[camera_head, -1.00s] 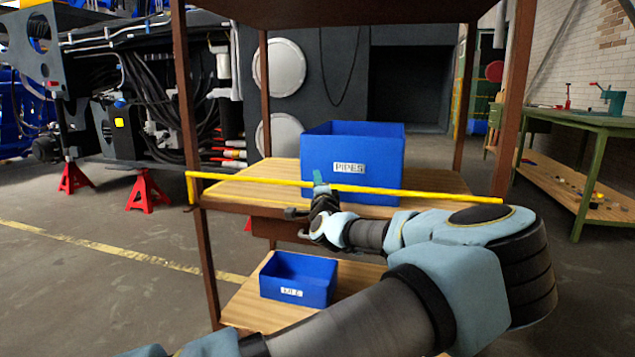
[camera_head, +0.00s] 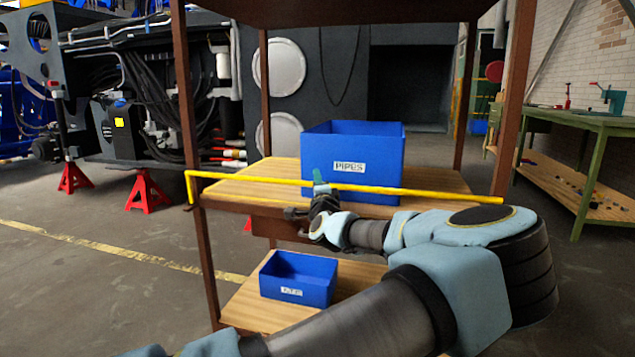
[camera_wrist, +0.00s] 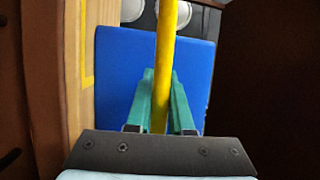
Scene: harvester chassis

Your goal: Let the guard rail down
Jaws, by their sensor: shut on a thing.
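The guard rail (camera_head: 255,181) is a thin yellow bar across the front of the rack's upper shelf. It runs nearly level, with a bent end at the left post and its right end by the right post. My gripper (camera_head: 321,189) is at the middle of the rail, in front of the blue bin. In the wrist view the green fingers (camera_wrist: 162,105) are on both sides of the yellow rail (camera_wrist: 166,45) and shut on it.
A blue bin labelled PIPES (camera_head: 378,150) stands on the wooden upper shelf (camera_head: 440,181) behind the rail. A smaller blue bin (camera_head: 325,281) sits on the lower shelf (camera_head: 245,308). Brown posts (camera_head: 187,110) frame the rack. A green workbench (camera_head: 580,122) stands at right; floor at left is open.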

